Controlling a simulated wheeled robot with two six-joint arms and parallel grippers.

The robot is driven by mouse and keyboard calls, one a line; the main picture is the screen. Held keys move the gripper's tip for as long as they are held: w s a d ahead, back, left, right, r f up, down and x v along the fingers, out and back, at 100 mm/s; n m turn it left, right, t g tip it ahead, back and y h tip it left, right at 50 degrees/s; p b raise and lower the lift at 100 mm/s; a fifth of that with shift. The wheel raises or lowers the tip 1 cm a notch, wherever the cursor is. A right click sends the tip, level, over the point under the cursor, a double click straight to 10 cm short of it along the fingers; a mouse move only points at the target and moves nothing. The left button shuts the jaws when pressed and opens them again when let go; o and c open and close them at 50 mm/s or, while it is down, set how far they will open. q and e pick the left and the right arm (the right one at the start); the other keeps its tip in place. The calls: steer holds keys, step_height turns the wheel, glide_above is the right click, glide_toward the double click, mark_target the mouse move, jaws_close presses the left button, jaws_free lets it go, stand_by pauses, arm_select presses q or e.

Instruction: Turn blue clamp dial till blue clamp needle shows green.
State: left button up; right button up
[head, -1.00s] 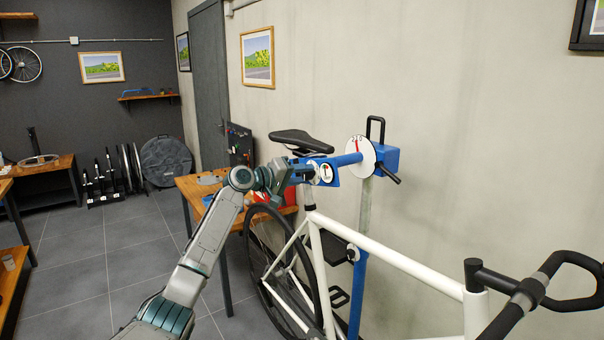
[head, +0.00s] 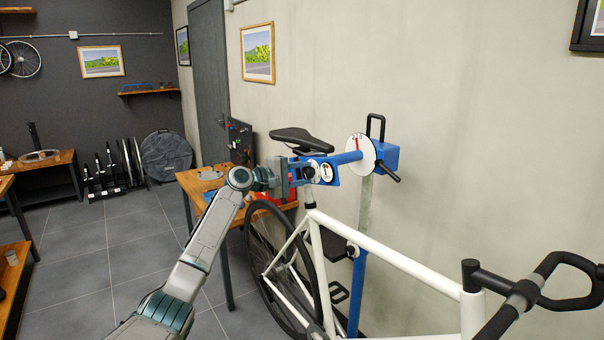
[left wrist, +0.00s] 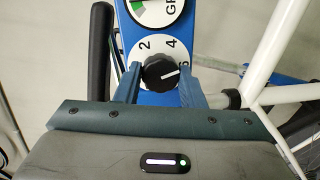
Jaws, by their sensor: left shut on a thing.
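The blue clamp (head: 331,164) is at the end of the blue arm of the bike stand. Its round white gauge (head: 326,172) faces me but is too small there to read. In the left wrist view the gauge (left wrist: 157,8) is cut off by the top edge; a green zone and the letters "GR" show, but where the needle points I cannot tell. Below it is the black clamp dial (left wrist: 160,73), its white mark pointing right, near the last visible number past 4. My left gripper (head: 307,171) is shut on the dial, one finger on each side. My right gripper is not in view.
A white bicycle (head: 390,257) hangs on the stand, its saddle (head: 301,139) just behind my gripper. A white disc (head: 361,152) with a red pointer is farther along the stand arm. A wooden table (head: 199,184) stands behind my arm.

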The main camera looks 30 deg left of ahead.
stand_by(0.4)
arm_select(q)
steer(key=o, duration=1)
steer(key=shift+a, duration=0.1)
steer(key=shift+s+a+f+b, duration=0.15)
steer(key=shift+s+b, duration=0.15)
steer(key=shift+s, duration=0.05)
steer(key=b+v, duration=0.4)
steer(key=v, duration=0.6)
steer(key=shift+b, duration=0.4)
